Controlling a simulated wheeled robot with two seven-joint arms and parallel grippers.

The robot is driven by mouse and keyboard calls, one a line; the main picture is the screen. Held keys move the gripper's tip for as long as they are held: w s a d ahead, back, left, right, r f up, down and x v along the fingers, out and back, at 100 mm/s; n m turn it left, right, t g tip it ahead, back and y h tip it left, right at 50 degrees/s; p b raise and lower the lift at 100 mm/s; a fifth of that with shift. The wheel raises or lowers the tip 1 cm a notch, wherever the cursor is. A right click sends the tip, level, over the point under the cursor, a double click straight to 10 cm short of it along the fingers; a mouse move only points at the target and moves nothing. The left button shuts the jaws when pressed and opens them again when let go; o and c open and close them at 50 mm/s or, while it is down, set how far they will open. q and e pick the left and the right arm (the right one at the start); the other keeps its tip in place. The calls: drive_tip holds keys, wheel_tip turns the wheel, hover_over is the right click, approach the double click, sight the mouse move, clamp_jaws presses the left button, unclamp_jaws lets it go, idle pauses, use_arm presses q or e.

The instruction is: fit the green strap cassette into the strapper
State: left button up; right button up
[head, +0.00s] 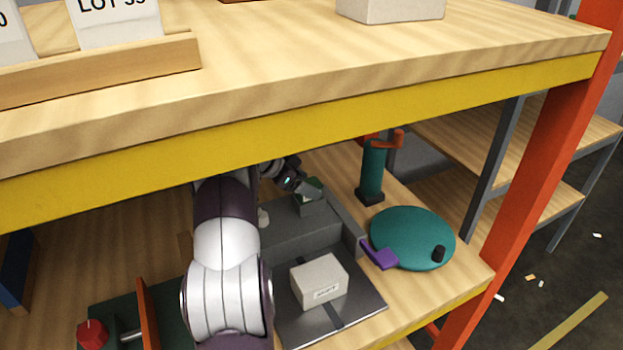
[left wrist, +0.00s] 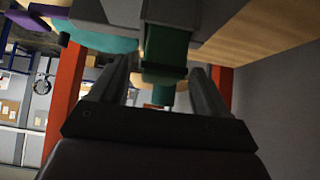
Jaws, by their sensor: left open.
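The green strap cassette (head: 314,184) shows at the top of a small grey holder on the strapper (head: 285,238), mostly hidden behind my gripper. My left gripper (head: 304,188) is at the cassette. In the left wrist view the cassette (left wrist: 166,47) stands between the two open fingers of my left gripper (left wrist: 162,68), below a grey block (left wrist: 172,10) in the picture. I cannot tell how deep the cassette sits in the holder. The strapper's dark plate carries a pale labelled box (head: 319,281). My right gripper is not in view.
A shelf with a yellow beam (head: 300,120) hangs over the work area. A teal disc (head: 412,237) with a purple tab (head: 379,254) lies to the right. A teal post (head: 372,172) with orange handle stands behind. An orange upright (head: 535,160) bounds the right side.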

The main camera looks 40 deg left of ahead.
use_arm(q)
drive_tip(key=p+v, duration=0.3)
drive_tip(key=v, duration=0.1)
drive_tip(key=shift+s+a+r, duration=0.1)
drive_tip(key=shift+s+r, duration=0.15)
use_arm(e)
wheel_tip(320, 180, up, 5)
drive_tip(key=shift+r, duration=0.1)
